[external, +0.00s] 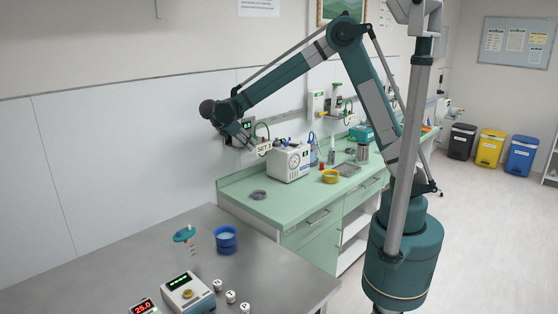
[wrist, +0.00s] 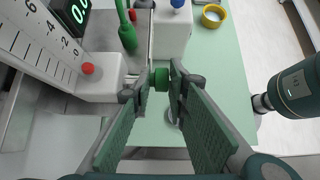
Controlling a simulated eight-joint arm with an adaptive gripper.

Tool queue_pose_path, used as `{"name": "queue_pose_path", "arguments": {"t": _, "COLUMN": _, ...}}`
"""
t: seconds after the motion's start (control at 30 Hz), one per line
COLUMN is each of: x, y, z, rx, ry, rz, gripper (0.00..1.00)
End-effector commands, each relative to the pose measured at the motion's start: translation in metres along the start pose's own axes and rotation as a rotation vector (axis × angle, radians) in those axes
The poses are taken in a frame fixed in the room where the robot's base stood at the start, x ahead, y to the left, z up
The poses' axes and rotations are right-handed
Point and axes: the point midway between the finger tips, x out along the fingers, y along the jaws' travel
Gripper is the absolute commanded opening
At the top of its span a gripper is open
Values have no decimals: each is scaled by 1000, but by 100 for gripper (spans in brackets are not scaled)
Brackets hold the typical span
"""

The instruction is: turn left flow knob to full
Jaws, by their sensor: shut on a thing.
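The left flow unit is on the wall in the external view, partly hidden behind my gripper (external: 243,137). In the wrist view its scale panel (wrist: 28,40) is at the left, with a small green-digit display (wrist: 75,14) that seems to read 0.0. A green knob (wrist: 160,79) is between my fingertips in the wrist view. My gripper (wrist: 161,84) is shut on this green knob. A red button (wrist: 88,69) sits on the white body (wrist: 100,85) left of the fingers. How far the knob is turned cannot be told.
A white machine with a gauge (external: 291,162) stands on the green counter (external: 262,208) under my gripper. A second wall flow unit (external: 336,104) is further right. A steel table (external: 110,265) with a blue cup (external: 226,240) is in front.

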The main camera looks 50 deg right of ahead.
Motion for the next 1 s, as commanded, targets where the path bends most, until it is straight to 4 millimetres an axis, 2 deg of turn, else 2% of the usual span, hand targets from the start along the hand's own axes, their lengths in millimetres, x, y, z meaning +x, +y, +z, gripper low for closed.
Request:
{"name": "queue_pose_path", "arguments": {"t": 0.17, "x": 1, "y": -4, "z": -1, "rx": -2, "ry": 2, "rz": -7, "gripper": 5}}
{"name": "queue_pose_path", "arguments": {"t": 0.2, "x": 1, "y": -4, "z": -1, "rx": -2, "ry": 2, "rz": -8, "gripper": 22}}
{"name": "queue_pose_path", "arguments": {"t": 0.23, "x": 1, "y": -4, "z": -1, "rx": -2, "ry": 2, "rz": -7, "gripper": 26}}
{"name": "queue_pose_path", "arguments": {"t": 0.67, "x": -2, "y": -1, "z": 0, "rx": -1, "ry": 2, "rz": -2, "gripper": 27}}
{"name": "queue_pose_path", "arguments": {"t": 0.87, "x": -16, "y": 0, "z": 0, "rx": -2, "ry": 2, "rz": -2, "gripper": 27}}
{"name": "queue_pose_path", "arguments": {"t": 1.0, "x": -33, "y": 0, "z": -1, "rx": -2, "ry": 2, "rz": -1, "gripper": 27}}
